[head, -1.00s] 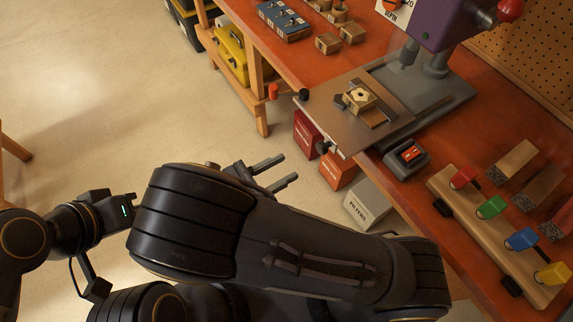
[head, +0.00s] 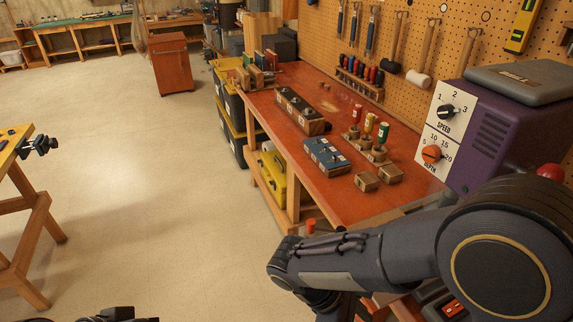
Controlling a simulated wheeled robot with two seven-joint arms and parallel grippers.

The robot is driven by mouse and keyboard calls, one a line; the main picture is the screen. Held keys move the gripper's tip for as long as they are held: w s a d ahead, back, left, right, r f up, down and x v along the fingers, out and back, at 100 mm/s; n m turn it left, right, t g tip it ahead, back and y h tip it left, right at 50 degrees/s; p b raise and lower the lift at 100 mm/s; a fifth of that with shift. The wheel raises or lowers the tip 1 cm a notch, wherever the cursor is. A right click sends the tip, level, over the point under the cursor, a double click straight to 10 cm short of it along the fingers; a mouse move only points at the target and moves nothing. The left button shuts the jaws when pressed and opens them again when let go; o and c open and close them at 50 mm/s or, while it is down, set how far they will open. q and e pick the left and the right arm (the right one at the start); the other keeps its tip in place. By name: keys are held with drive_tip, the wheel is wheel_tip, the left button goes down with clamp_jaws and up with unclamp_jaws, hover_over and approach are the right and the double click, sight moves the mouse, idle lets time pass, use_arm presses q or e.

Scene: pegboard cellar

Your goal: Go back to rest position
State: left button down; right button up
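My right arm comes in from the lower right and fills much of that corner, its bent joint near the bottom middle. My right gripper is not in view. A small dark piece of my own body shows at the bottom left edge, and no fingertips of my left gripper can be made out. The purple drill press (head: 489,130) with its speed and depth dials stands at the right, partly hidden behind my arm.
The orange-red workbench (head: 330,93) runs back along the pegboard, carrying a blue block (head: 327,156) and several wooden blocks. A wooden table (head: 15,152) with a black clamp (head: 38,145) stands left. A red cabinet (head: 173,67) stands farther back. Floor between is clear.

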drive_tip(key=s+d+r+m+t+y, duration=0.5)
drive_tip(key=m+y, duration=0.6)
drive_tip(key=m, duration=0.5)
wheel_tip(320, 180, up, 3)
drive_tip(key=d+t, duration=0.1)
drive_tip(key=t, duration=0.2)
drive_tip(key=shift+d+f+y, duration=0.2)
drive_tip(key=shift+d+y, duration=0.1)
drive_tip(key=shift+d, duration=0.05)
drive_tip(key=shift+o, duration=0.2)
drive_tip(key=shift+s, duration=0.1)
